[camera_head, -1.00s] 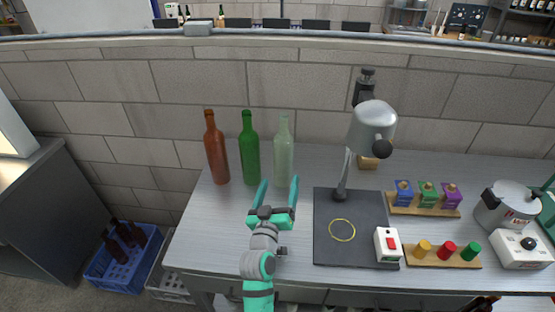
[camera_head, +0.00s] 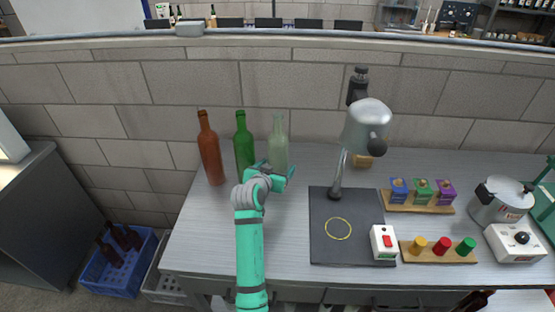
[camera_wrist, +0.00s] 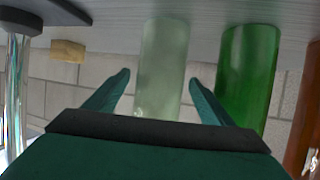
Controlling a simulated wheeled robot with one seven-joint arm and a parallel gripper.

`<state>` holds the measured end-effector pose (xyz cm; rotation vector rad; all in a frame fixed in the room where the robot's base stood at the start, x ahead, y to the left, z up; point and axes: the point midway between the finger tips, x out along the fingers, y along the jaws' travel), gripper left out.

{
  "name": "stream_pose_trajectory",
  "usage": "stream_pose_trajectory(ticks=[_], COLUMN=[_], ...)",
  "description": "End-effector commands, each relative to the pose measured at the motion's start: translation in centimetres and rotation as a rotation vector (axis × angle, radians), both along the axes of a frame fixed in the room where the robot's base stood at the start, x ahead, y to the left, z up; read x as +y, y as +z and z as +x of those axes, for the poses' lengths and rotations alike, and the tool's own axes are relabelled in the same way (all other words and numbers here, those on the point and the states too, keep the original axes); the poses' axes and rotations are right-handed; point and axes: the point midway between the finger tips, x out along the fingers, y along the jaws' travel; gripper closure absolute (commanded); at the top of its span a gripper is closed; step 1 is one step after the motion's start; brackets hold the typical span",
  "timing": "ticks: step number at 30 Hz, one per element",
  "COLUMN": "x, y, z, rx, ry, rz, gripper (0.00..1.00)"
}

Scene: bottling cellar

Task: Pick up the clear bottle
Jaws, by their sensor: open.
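The clear bottle (camera_head: 279,143) stands upright at the back left of the bench, right of the green bottle (camera_head: 243,141). Its lower part is hidden behind my gripper (camera_head: 276,172) in the head view. My gripper is open and close to it. In the wrist view the clear bottle (camera_wrist: 162,65) shows between the two fingers of my gripper (camera_wrist: 160,85), with gaps on both sides. The green bottle (camera_wrist: 247,75) is just beyond the finger on the right.
A brown bottle (camera_head: 209,150) stands left of the green one. A lamp (camera_head: 366,125) rises from a dark mat (camera_head: 325,250) to the right. Wooden racks with coloured pieces, a switch box and a pot are further right. A block wall (camera_head: 130,95) closes the back.

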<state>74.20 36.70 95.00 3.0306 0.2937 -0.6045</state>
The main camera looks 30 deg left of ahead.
Motion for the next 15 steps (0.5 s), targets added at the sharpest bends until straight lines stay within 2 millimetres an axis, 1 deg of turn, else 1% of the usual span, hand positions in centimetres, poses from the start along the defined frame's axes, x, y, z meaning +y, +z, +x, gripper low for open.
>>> stream_pose_trajectory(ticks=[4, 9, 12, 15], x=[0.2, 0.7, 0.9, 1.0], y=[-0.3, -1.2, -1.7, -1.9], z=[1.0, 3.2, 4.2, 4.8], rx=[0.000, 0.000, 0.000, 0.000], ry=[-0.001, -0.001, -0.001, -0.001], rz=[0.001, 0.000, 0.000, 0.000], gripper=[0.24, 0.24, 0.24, 0.24])
